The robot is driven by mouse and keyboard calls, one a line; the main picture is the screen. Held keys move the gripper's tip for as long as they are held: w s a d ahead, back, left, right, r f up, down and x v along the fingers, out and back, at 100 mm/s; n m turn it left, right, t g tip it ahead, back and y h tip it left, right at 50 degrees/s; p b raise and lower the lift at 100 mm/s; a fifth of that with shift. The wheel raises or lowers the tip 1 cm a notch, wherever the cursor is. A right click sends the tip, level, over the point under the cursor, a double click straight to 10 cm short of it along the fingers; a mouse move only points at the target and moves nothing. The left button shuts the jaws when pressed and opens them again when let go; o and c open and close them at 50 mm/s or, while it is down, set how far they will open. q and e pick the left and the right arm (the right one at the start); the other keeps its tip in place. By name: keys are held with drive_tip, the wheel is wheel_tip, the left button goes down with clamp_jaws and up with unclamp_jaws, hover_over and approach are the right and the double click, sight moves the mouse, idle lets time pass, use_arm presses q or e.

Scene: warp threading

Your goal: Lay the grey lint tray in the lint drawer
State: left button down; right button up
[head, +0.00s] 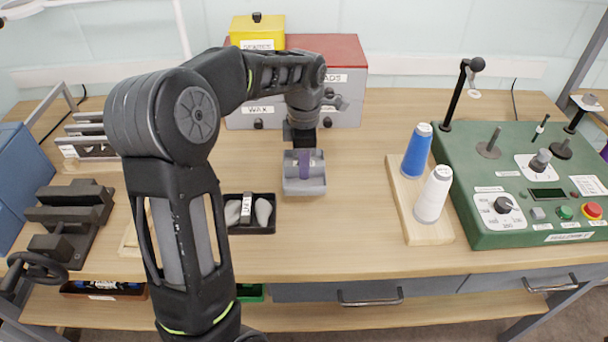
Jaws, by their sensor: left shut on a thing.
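A small grey tray (304,187) with a purple strip standing in its middle is in the centre of the head view, over the table in front of the drawer cabinet. My left gripper (304,149) reaches down from above and is shut on it; the fingertips are mostly hidden. I cannot tell whether the tray touches the table. Grey drawers with bar handles sit under the table's front edge, one (340,290) near the middle and one at the right, both seemingly shut. No lint label is readable on them. My right gripper is not in view.
A grey cabinet (340,108) with a red top and a yellow box (257,33) stand behind. A black tray (262,228) with pale lumps is left of the grey tray. Blue and white cones (431,197) and a green control panel (530,190) stand at right.

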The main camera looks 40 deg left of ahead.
use_arm(q)
wheel_tip(320, 180, up, 6)
drive_tip(key=shift+d+f, duration=0.1)
idle(0.7)
